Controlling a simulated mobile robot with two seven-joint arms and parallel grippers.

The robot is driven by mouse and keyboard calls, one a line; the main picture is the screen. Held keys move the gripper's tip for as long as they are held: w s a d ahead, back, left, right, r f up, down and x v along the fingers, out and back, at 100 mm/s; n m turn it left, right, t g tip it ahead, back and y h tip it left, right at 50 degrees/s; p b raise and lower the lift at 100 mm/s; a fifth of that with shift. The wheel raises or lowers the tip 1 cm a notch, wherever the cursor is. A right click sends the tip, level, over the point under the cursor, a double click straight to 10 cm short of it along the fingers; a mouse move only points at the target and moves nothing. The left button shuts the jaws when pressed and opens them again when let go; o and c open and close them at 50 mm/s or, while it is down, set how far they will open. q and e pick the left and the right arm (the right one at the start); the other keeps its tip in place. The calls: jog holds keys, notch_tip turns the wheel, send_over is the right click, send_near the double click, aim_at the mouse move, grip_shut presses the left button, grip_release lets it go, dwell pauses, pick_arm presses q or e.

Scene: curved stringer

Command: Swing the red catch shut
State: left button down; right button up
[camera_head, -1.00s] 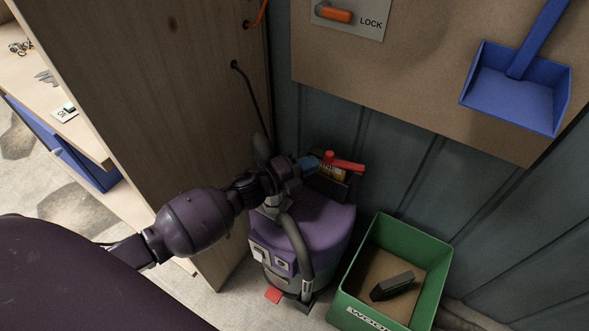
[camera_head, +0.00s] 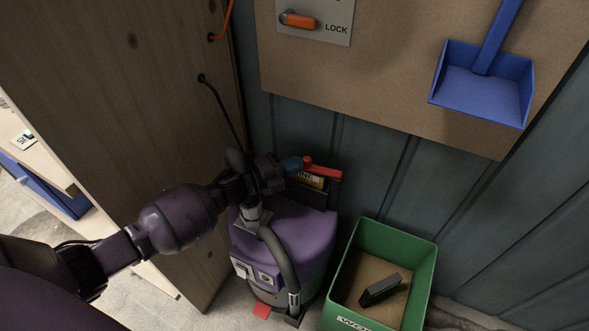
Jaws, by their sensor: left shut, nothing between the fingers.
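The red catch (camera_head: 324,172) is a short bar with a round knob at its left end. It lies along the top of a black holder (camera_head: 332,193) with a yellow label, behind the purple vacuum cleaner (camera_head: 300,232). The gripper and arm hide part of the holder's left side. My right gripper is not in view.
A green bin (camera_head: 427,275) with a dark block (camera_head: 381,288) stands right of the vacuum. A wooden panel (camera_head: 120,110) rises close on the left. A board above carries an orange lock handle (camera_head: 298,20) and a blue dustpan (camera_head: 485,85). A grey hose (camera_head: 281,258) curves down the vacuum's front.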

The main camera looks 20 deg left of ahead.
pick_arm(q)
jog(key=shift+w+a+f+m+g+h, duration=0.1)
jog(key=shift+w+m+g+h, duration=0.05)
jog(key=shift+w, duration=0.3)
jog(key=shift+w+a+m+g+h, duration=0.1)
jog(key=shift+w+m+g+h, duration=0.05)
jog(key=shift+w, duration=0.25)
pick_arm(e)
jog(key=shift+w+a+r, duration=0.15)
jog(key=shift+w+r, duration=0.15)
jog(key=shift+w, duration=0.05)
pick_arm(q)
jog(key=shift+r, duration=0.65)
notch_tip(320, 180, up, 19)
jog(key=p, duration=1.1)
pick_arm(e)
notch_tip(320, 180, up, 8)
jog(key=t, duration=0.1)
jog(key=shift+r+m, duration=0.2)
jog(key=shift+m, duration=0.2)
pick_arm(q)
jog(key=shift+f, duration=0.15)
